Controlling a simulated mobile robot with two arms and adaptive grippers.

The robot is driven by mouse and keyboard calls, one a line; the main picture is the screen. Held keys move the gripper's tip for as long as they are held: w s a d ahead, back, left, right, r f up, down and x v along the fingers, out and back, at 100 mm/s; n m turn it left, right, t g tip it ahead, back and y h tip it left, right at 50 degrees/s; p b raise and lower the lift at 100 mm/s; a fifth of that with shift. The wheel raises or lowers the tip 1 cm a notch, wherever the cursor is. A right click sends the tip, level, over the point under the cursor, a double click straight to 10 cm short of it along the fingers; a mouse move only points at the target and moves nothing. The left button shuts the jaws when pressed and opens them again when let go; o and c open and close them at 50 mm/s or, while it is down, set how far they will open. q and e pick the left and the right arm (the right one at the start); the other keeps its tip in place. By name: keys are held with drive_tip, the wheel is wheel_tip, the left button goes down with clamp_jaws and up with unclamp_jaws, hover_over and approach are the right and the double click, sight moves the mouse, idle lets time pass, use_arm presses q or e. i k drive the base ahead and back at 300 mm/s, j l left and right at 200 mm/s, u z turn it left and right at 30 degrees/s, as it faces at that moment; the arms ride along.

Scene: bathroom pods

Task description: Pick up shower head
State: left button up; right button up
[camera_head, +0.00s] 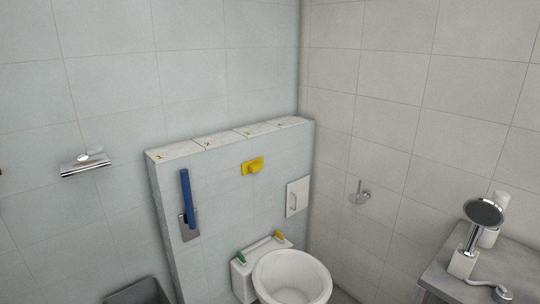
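The shower head (484,212) is at the right of the head view. It has a round dark face and a chrome handle, and stands upright with its lower end at a pale block-like holder (463,264). The holder is on the grey counter (437,273). A whitish curved piece (490,284) lies on the counter in front; I cannot tell whether it joins the shower head. Neither of my grippers shows in this view.
A toilet (291,278) stands below a tiled ledge (228,136) with a yellow fixture (253,166) and a blue bar (188,197). A white bottle (489,236) is behind the shower head. A dark bin (138,292) is at bottom left. Wall holders are at left (84,165) and right (359,194).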

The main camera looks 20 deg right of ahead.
sight(484, 212)
drive_tip(key=z, duration=1.9)
